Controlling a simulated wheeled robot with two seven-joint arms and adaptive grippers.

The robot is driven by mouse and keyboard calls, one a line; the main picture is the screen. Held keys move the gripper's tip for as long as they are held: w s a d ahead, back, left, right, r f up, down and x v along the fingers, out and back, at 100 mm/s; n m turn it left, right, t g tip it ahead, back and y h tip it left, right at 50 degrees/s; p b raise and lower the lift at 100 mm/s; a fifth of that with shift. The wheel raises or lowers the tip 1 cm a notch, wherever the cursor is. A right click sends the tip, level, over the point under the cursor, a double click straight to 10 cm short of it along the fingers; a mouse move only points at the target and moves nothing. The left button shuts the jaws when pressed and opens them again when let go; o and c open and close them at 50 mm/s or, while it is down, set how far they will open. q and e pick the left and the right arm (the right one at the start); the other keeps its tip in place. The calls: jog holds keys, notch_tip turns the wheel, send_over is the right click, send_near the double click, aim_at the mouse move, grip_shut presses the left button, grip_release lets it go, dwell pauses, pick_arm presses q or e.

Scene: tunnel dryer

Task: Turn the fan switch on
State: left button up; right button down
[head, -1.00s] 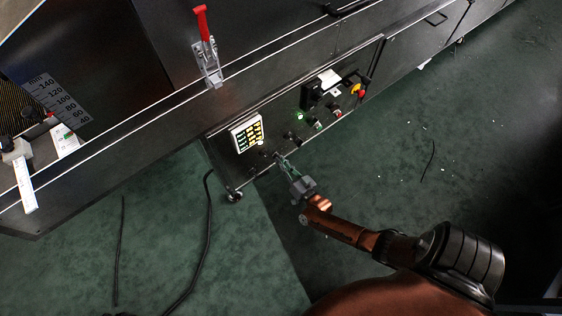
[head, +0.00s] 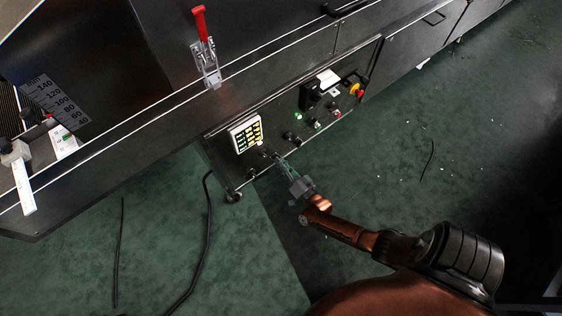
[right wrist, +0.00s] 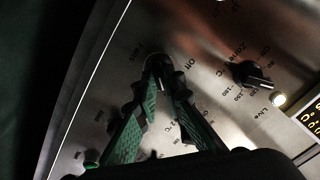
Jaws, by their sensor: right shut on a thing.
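The fan switch (right wrist: 158,66) is a dark round knob with a light mark, beside lettering that reads like "Fans" and "Off" in the right wrist view. My right gripper (right wrist: 164,84) has its two green-padded fingers on either side of the knob and is shut on it. In the head view my right gripper (head: 281,159) reaches the lower left part of the control panel (head: 268,171). The fingers partly hide the knob, and its exact setting is hard to tell. My left gripper is not in view.
A black zone temperature knob (right wrist: 252,75) and a lit lamp (right wrist: 279,100) are to the right. A lit display (head: 245,133), a red-yellow emergency button (head: 357,91) and a red-handled clamp (head: 201,30) are on the machine. Black cables lie on the green floor.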

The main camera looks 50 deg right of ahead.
jog(key=shift+s+a+f, duration=0.1)
jog(key=shift+a+f, duration=0.05)
jog(key=c, duration=2)
grip_release()
jog(key=v, duration=1.2)
